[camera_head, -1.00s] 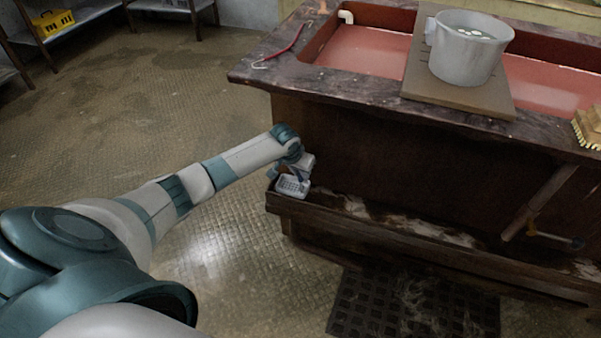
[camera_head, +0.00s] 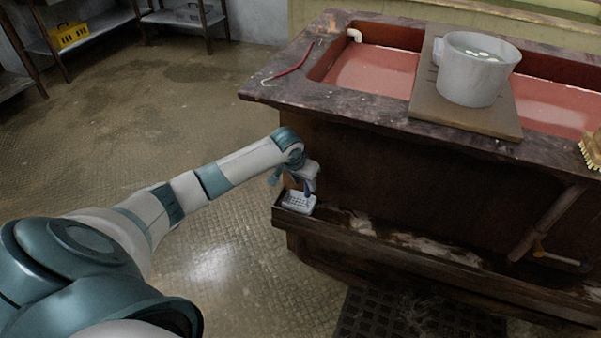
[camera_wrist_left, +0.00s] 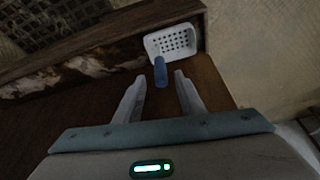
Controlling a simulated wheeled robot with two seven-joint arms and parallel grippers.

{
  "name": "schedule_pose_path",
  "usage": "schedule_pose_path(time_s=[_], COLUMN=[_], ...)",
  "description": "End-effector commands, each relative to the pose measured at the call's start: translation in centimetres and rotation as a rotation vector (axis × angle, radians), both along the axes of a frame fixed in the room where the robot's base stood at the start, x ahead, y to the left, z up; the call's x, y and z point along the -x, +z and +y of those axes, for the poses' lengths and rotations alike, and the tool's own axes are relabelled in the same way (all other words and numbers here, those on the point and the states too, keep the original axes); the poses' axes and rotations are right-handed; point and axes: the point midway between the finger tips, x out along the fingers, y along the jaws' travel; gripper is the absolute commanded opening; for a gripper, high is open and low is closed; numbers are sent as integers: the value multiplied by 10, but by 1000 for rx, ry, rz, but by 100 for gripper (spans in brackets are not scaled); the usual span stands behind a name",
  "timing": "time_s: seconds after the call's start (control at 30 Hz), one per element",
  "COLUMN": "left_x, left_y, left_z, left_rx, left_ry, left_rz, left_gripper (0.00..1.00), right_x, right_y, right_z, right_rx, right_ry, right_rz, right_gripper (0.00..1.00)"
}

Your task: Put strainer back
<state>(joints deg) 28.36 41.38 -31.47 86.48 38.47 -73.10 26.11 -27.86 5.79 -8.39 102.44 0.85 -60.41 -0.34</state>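The strainer has a white perforated basket (camera_head: 299,201) and a blue handle (camera_wrist_left: 160,72). In the head view its basket is at the left end of the low ledge of the sink cabinet, below my left gripper (camera_head: 306,186). In the left wrist view the basket (camera_wrist_left: 173,43) lies ahead of the fingers, and the handle points back between the two spread fingertips (camera_wrist_left: 160,80). The left gripper is open, with visible room on both sides of the handle. Whether the basket rests on the ledge or hangs at it I cannot tell. My right gripper is in neither view.
The dark-topped sink cabinet (camera_head: 290,97) holds reddish liquid. A board (camera_head: 425,100) with a grey pot (camera_head: 472,75) lies across it. A red-handled hook (camera_head: 290,66) and a brush (camera_head: 591,150) lie on its rim. A pipe (camera_head: 545,225) crosses the front. Floor at left is clear.

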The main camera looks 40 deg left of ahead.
Motion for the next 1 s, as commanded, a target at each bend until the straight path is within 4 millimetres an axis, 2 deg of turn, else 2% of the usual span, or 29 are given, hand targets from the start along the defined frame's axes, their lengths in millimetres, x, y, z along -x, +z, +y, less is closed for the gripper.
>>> schedule_pose_path(time_s=[0.03,0.2,0.4,1.0], left_x=[4,14,21,23], left_y=[11,36,53,55], left_z=[1,0,-1,-2], left_rx=[-1,-1,0,0], left_ry=[-2,-1,1,0], left_rz=[-2,-2,-1,0], left_gripper=[36,36,36,36], right_x=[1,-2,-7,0], right_y=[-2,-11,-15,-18], right_z=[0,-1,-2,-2], right_rx=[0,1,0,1], right_ry=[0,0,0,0], right_rz=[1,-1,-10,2], right_gripper=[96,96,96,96])
